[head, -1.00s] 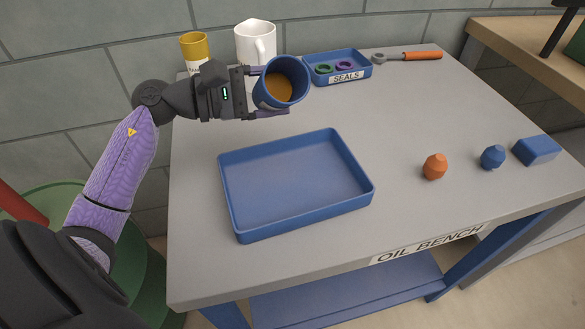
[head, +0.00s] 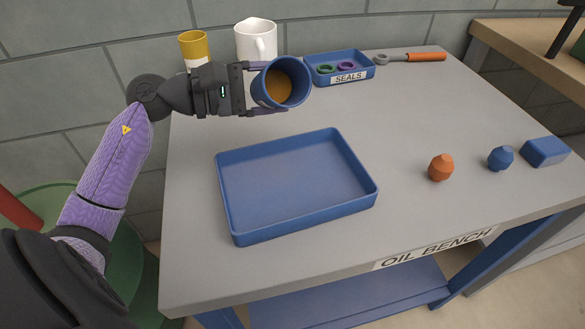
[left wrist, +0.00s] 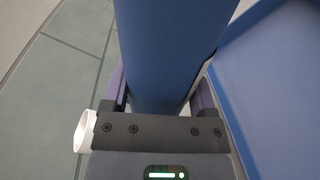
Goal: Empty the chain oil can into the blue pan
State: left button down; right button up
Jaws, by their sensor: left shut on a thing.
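My left gripper (head: 264,89) is shut around a blue can (head: 262,74) and holds it above the bench, behind the pan. The can is tilted, and its open mouth shows brown oil inside. I see no label on its visible side. In the left wrist view the blue can (left wrist: 165,55) stands between the fingers. The blue pan (head: 295,185) is a shallow rectangular tray on the bench, nearer than the can, and looks empty. No oil stream shows. My right gripper is not in view.
A yellow can (head: 193,46) and a white mug (head: 257,40) stand at the back left. A blue SEALS tray (head: 340,81) and an orange-handled tool (head: 425,57) lie at the back. An orange piece (head: 440,167), a blue piece (head: 500,158) and a blue block (head: 545,152) are at right.

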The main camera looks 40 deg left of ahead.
pick_arm(q)
jog(key=shift+f, duration=0.1)
jog(key=shift+a+f+m+b, duration=0.15)
jog(key=shift+m+b, duration=0.35)
jog(key=shift+b, duration=0.55)
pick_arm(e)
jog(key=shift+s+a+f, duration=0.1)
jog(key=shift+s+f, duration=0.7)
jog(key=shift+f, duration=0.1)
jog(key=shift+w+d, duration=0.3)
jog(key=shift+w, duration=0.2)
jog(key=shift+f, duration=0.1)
